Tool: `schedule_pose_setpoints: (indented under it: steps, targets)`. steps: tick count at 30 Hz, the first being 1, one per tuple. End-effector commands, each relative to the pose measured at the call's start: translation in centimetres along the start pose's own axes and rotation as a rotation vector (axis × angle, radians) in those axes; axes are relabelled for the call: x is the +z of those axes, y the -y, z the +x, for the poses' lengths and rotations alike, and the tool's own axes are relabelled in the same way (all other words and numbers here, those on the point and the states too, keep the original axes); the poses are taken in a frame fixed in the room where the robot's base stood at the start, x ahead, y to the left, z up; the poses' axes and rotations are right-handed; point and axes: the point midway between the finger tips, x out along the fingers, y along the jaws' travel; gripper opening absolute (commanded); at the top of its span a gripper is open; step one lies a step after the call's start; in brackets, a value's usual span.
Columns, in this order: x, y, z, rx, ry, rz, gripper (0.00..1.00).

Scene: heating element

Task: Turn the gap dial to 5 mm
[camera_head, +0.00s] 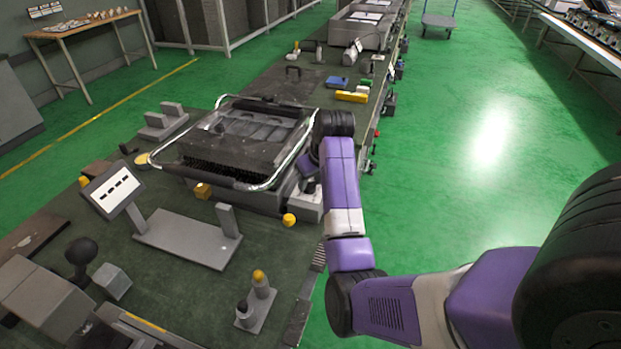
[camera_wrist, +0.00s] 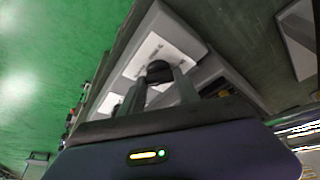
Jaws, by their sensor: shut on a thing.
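The gap dial (camera_wrist: 158,69) is a small round black knob on a white face plate (camera_wrist: 135,62) of a grey box in the wrist view. My gripper (camera_wrist: 161,78) has its two dark fingers on either side of the knob and is shut on it. Any scale marks or pointer on the dial are too small and covered to read. In the head view the grey-white box (camera_head: 309,208) stands at the right front corner of the frame machine, below my wrist. The dial and my fingertips are hidden there.
A machine with a chrome tube frame (camera_head: 226,102) and dark bed stands left of my wrist. A yellow knob (camera_head: 289,220) sits close to the box. A screen (camera_head: 115,188) and a grey stand (camera_head: 188,238) lie nearer.

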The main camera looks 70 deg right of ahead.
Motion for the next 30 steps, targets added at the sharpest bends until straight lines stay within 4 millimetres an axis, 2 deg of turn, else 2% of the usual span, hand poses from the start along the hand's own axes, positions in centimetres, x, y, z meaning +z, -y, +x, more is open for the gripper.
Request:
schedule_pose_setpoints:
  steps: [7,30]
  targets:
    - [-0.23,-0.26,-0.60,-0.072,0.002,-0.168,0.00]
    - [-0.41,-0.60,0.03,-0.351,-0.002,-0.846,0.00]
